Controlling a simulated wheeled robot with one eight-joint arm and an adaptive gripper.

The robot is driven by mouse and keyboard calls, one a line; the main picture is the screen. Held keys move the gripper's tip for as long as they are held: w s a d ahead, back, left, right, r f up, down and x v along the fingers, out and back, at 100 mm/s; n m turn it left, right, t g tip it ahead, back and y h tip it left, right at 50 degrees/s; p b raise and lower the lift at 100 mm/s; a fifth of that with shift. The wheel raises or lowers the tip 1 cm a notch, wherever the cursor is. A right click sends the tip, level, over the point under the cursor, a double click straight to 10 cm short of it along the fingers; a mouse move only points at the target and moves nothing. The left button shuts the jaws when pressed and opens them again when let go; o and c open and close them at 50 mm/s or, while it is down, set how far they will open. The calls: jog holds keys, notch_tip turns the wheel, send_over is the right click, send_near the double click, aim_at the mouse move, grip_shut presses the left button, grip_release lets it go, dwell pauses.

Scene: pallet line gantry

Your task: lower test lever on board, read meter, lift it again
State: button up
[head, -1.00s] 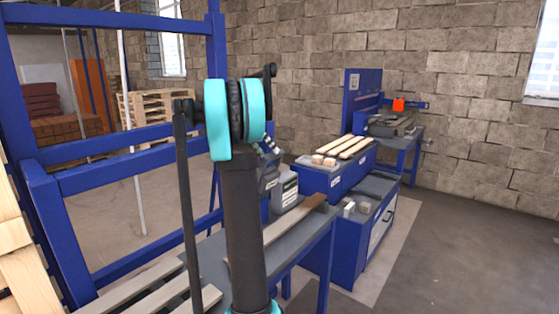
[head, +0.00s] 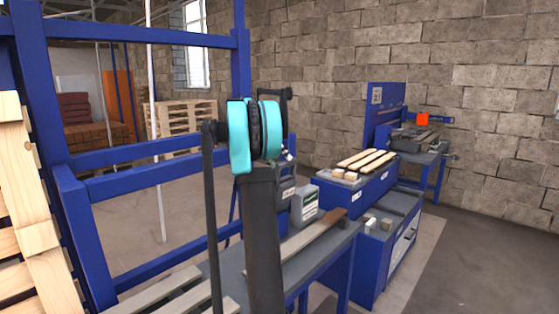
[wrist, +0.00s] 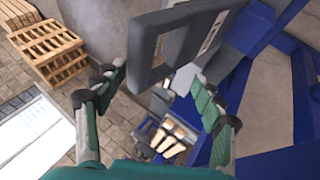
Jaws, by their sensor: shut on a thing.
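I cannot tell whether this piece is the test lever. In the head view the gripper is mostly hidden behind my arm. A grey box with a pale label (head: 305,203), perhaps the meter, stands at the back of the bench beside a darker grey box (head: 285,190). No reading is legible. A long board (head: 310,235) lies on the bench; its near end is hidden by my arm.
A blue gantry frame (head: 150,185) stands at left, with leaning pallet wood (head: 35,190) beside it. Blue cabinets (head: 375,255) with boards and blocks stand at right. Stacked pallets (head: 175,118) are behind. Open floor lies at right (head: 480,265).

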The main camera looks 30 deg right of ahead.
jog(key=shift+w+a+f, duration=0.25)
jog(key=shift+a+f, duration=0.05)
jog(key=shift+f, duration=0.05)
jog(key=o, duration=1)
jog(key=shift+w+f, duration=0.1)
jog(key=shift+c, duration=0.5)
jog(key=shift+c, duration=0.2)
jog(key=shift+a+r, duration=0.15)
jog(key=shift+r, duration=0.25)
jog(key=shift+c, duration=0.6)
jog(key=v, duration=1.1)
jog(key=shift+r, duration=0.3)
jog(key=shift+c, duration=0.8)
